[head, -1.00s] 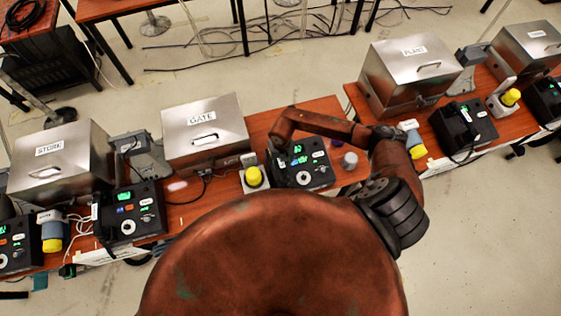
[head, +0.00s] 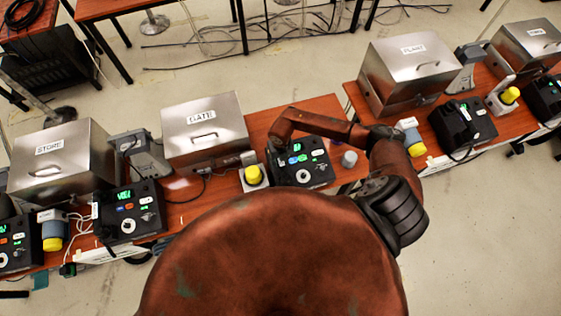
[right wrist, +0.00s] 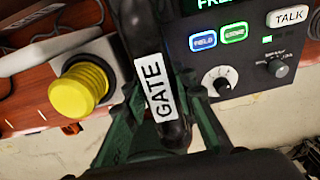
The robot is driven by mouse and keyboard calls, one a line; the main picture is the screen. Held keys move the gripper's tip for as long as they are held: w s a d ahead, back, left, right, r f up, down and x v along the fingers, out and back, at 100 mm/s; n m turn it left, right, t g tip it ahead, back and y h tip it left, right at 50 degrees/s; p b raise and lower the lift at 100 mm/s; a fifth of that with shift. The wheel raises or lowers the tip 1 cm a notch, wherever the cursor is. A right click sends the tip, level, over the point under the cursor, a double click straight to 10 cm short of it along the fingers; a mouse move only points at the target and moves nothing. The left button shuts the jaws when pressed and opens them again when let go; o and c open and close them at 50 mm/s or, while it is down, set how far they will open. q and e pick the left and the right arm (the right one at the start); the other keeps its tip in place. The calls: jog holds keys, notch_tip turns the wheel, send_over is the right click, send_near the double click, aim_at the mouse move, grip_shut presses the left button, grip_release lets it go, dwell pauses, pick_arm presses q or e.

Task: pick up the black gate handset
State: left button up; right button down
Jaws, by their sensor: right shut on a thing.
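The black gate handset (right wrist: 138,30) with its white GATE label shows upright in the middle of the right wrist view. My right gripper (right wrist: 160,125), with green fingers, is shut on it around the label. In the head view my right gripper (head: 272,156) is at the left side of the gate phone base (head: 310,170) and largely covers the handset. The phone base also shows in the right wrist view (right wrist: 250,60), with a lit display and buttons. Whether the handset touches its cradle I cannot tell. My left gripper is not in view.
A yellow-topped device (head: 254,176) stands close left of the gripper, and a grey cylinder (head: 349,159) right of the phone. The metal GATE box (head: 204,130) is behind left. Other phones and boxes line the wooden tables (head: 295,120).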

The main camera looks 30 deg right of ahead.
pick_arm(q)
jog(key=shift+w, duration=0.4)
pick_arm(e)
jog(key=shift+r, duration=0.1)
